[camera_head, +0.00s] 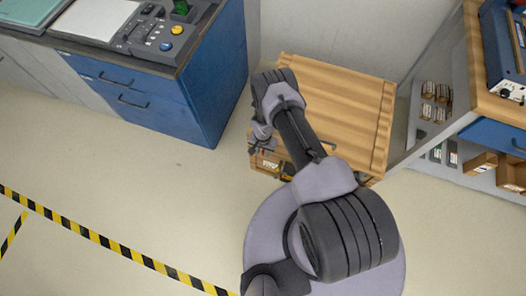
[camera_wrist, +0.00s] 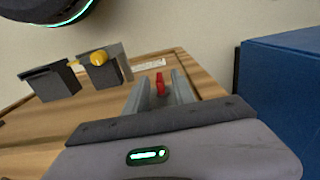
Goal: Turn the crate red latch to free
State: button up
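The wooden crate (camera_head: 345,100) stands below my arm in the head view, its slatted top facing up. In the wrist view its wooden face (camera_wrist: 95,110) fills the middle. The small red latch (camera_wrist: 160,84) shows there between the two grey fingers of my gripper (camera_wrist: 161,78). The fingers are apart, with a gap visible around the latch; I cannot tell whether either touches it. In the head view my gripper (camera_head: 262,138) is at the crate's front left edge, and the red latch cannot be made out there.
A pale label (camera_wrist: 148,71) is close by. A blue cabinet (camera_head: 215,85) stands left of the crate, shelves (camera_head: 440,120) right. Floor in front is clear.

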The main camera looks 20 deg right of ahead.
jog(key=shift+c, duration=0.2)
grip_shut()
jog(key=f+b, duration=0.1)
jog(key=b, duration=0.1)
jog(key=shift+a+b, duration=0.15)
jog(key=shift+b, duration=0.25)
jog(key=shift+g+h+b, duration=0.3)
jog(key=shift+h+b, duration=0.1)
jog(key=shift+b, duration=0.5)
jog(key=shift+r+b, duration=0.35)
jog(key=shift+b, duration=0.25)
jog(key=shift+r+h, duration=0.2)
jog(key=shift+h, duration=0.1)
jog(key=shift+o, duration=0.2)
grip_release()
